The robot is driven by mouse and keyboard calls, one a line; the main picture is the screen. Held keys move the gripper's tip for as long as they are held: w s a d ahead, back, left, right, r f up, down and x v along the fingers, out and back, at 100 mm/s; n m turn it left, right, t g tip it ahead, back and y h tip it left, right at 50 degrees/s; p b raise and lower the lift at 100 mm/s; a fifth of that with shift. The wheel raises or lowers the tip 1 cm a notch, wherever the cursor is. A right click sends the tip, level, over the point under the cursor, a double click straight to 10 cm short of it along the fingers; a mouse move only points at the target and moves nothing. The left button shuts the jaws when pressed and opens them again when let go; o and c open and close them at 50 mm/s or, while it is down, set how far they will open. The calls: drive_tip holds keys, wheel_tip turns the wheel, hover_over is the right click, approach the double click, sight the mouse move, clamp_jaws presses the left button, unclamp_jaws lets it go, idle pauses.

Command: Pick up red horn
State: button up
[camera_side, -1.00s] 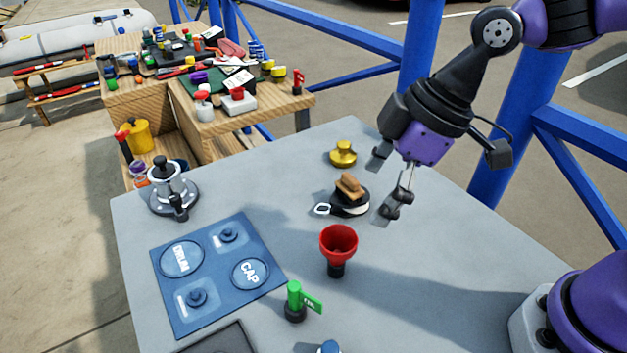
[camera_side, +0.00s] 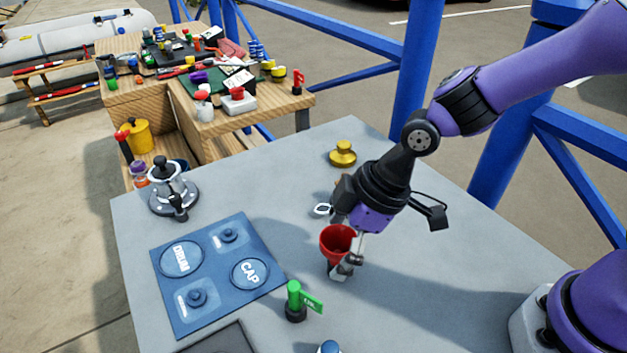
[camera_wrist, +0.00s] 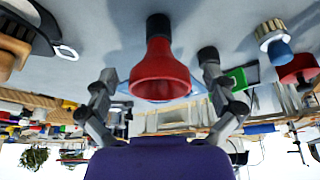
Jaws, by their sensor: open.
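The red horn (camera_side: 337,241) stands on the grey table with its wide red bell up. Its black base shows in the wrist view, where the horn (camera_wrist: 160,68) lies between my two fingers. My gripper (camera_side: 345,262) is open and low at the horn, its near finger partly covering the horn's lower part in the side view. In the wrist view my gripper (camera_wrist: 172,75) has one finger on each side of the horn, with a gap visible on both sides.
A green-flagged black piece (camera_side: 296,302) stands in front of the horn. A blue mat (camera_side: 215,308) marked DRUM and CAP lies to the left, with a silver winch (camera_side: 173,190) behind it. A yellow brass piece (camera_side: 343,154) stands at the back. A black object behind the horn is mostly hidden by my gripper.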

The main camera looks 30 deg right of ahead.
drive_tip(key=c, duration=1.3)
drive_tip(key=shift+r, duration=0.15)
